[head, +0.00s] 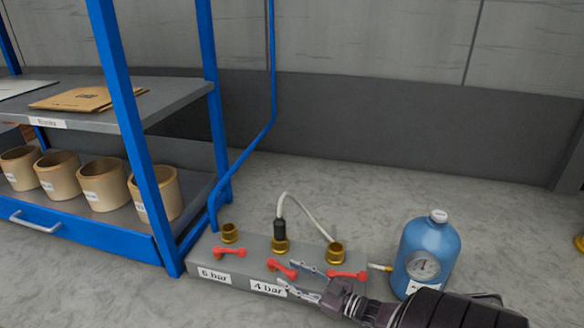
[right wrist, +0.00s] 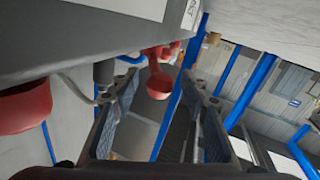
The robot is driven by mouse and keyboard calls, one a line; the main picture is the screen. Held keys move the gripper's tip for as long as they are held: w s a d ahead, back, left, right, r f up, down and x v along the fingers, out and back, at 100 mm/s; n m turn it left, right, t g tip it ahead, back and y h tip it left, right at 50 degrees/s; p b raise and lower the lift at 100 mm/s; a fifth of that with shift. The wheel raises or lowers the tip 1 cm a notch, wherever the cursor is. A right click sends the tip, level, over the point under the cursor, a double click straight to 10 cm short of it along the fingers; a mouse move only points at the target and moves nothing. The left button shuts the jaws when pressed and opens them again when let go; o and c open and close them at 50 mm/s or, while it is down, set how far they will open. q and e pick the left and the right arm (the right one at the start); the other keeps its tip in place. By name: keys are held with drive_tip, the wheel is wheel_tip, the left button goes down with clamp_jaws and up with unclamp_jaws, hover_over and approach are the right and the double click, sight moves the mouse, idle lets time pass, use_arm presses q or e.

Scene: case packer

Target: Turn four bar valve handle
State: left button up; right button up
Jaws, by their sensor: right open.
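The handle (head: 282,268) above the "4 bar" label (head: 267,288) is the middle one and lies slanted. My right gripper (head: 300,279) comes in from the lower right, open, its fingers around or close to that handle's right end. In the right wrist view a red rounded handle end (right wrist: 158,84) shows between the spread fingers; contact cannot be told. The left gripper is not in view.
The "6 bar" handle (head: 229,252) is to the left and another red handle (head: 347,274) is close on the right. Brass fittings and a white hose (head: 310,210) rise behind. A blue bottle with a gauge (head: 427,250) stands right. A blue-framed shelf (head: 140,130) stands left.

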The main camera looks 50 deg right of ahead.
drive_tip(key=s, duration=0.7)
drive_tip(key=shift+d, duration=0.45)
drive_tip(key=shift+s, duration=0.1)
drive_tip(key=shift+c, duration=0.2)
